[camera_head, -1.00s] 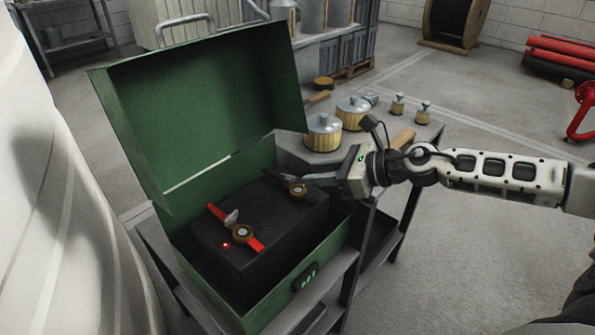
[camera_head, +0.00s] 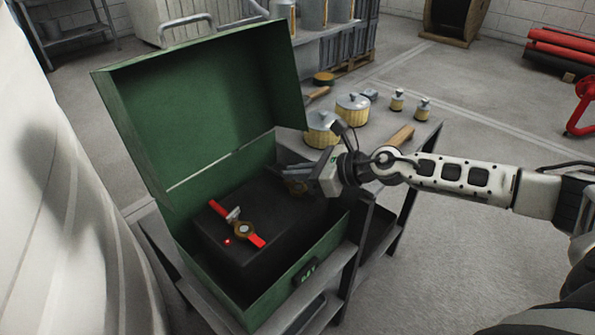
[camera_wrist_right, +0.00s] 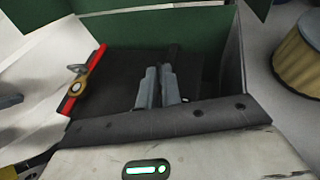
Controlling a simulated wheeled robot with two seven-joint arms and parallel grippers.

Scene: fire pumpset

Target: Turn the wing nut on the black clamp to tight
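The black clamp (camera_head: 297,187) is on the dark block inside the green box. My right gripper (camera_head: 281,168) reaches in from the right over the block's far right corner. In the right wrist view its two grey fingers (camera_wrist_right: 157,86) lie close together over the dark block, with nothing visible between them. Whether they touch the clamp is unclear. My left gripper is not in view.
A red clamp (camera_head: 242,229) with a brass hub and grey wing nut lies on the block beside a small red light (camera_head: 227,242). The green box (camera_head: 262,300) has its lid open at the back. Yellow-sided canisters (camera_head: 352,108) stand on the grey table behind my gripper.

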